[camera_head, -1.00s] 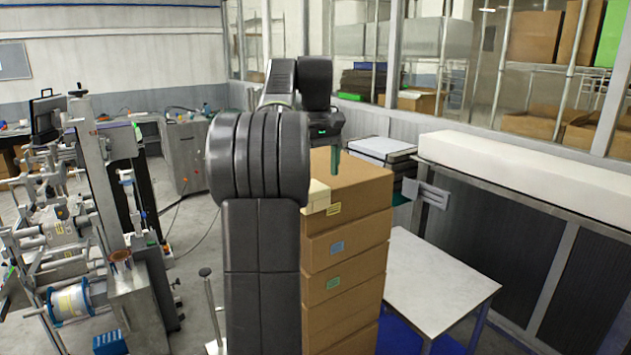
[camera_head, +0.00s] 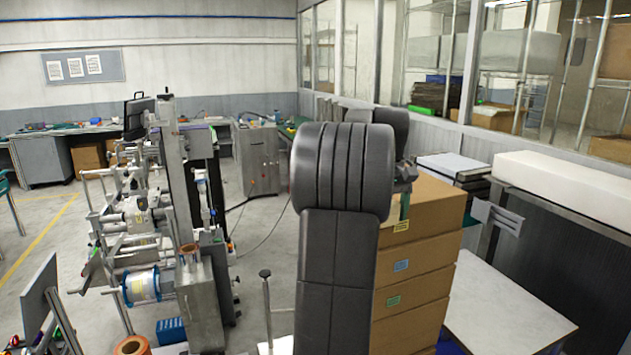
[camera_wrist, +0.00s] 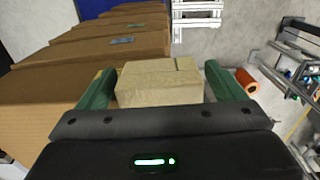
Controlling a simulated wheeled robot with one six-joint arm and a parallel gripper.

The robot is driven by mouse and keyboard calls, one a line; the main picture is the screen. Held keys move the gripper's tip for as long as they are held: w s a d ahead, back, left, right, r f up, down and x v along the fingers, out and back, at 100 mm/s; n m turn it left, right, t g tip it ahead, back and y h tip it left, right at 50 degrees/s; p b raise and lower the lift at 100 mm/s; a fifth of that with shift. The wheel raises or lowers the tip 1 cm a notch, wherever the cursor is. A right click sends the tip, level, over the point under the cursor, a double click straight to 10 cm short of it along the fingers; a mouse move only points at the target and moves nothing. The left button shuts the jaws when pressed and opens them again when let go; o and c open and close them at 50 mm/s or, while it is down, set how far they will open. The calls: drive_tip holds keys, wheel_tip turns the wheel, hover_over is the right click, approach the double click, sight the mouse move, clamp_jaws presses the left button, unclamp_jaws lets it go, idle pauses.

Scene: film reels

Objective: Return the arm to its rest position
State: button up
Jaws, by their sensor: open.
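My arm rises through the middle of the head view and hides much behind it. My gripper (camera_head: 404,210) shows partly past the arm's right side, with a green finger by the near left corner of a stack of brown cartons (camera_head: 428,240). In the wrist view my gripper (camera_wrist: 158,72) is open, with its two green fingers spread. A small tan box (camera_wrist: 158,85) shows between the fingers; whether they touch it I cannot tell. The cartons (camera_wrist: 100,50) run along the left of the wrist view.
A white-topped table (camera_head: 500,305) stands right of the stack. A long white block (camera_head: 570,180) lies along the right wall. A reel machine (camera_head: 140,215) stands at left, with an orange roll (camera_head: 133,346) near the front. Floor shows at far left.

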drive_tip(key=shift+r, duration=2.2)
